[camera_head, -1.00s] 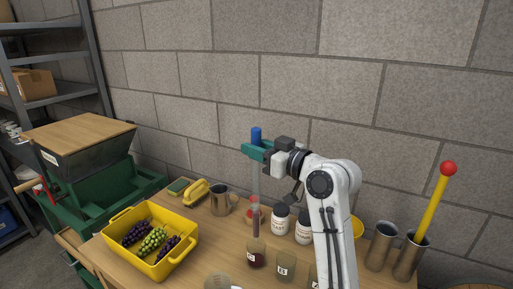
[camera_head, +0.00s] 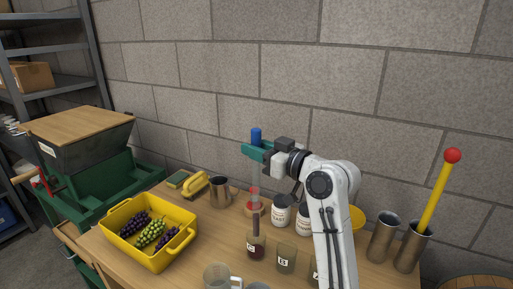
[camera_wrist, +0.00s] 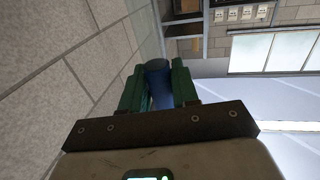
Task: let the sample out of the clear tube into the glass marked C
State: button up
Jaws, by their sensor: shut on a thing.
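My gripper (camera_head: 259,151) is shut on the clear tube (camera_head: 255,176) just below its blue top (camera_head: 256,135). The blue top also shows between the green fingers in the wrist view (camera_wrist: 157,70). The tube hangs upright, with dark red liquid in its lower part. Its lower end lines up with the glass that seems marked A (camera_head: 257,253), which holds dark red liquid; whether the end is inside cannot be told. The glass marked B (camera_head: 286,258) stands to its right. A third glass (camera_head: 314,272) is mostly hidden by my arm, its label not readable.
A yellow crate of grapes (camera_head: 188,212) stands on the left. Two white jars (camera_head: 281,212) and a metal jug (camera_head: 219,191) are behind the glasses. A clear jug (camera_head: 216,276) is in front. Two steel cylinders (camera_head: 381,238) stand right, one holding a yellow rod.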

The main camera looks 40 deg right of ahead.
aim_at(260, 166)
jog(key=shift+f, duration=0.4)
jog(key=shift+f+b, duration=0.1)
jog(key=shift+b, duration=0.2)
jog(key=shift+f+b, duration=1.25)
jog(key=shift+f, duration=0.35)
jog(key=shift+f+b, duration=0.3)
jog(key=shift+f, duration=0.1)
dwell(0.4)
jog(key=shift+r, duration=0.15)
dwell(4.0)
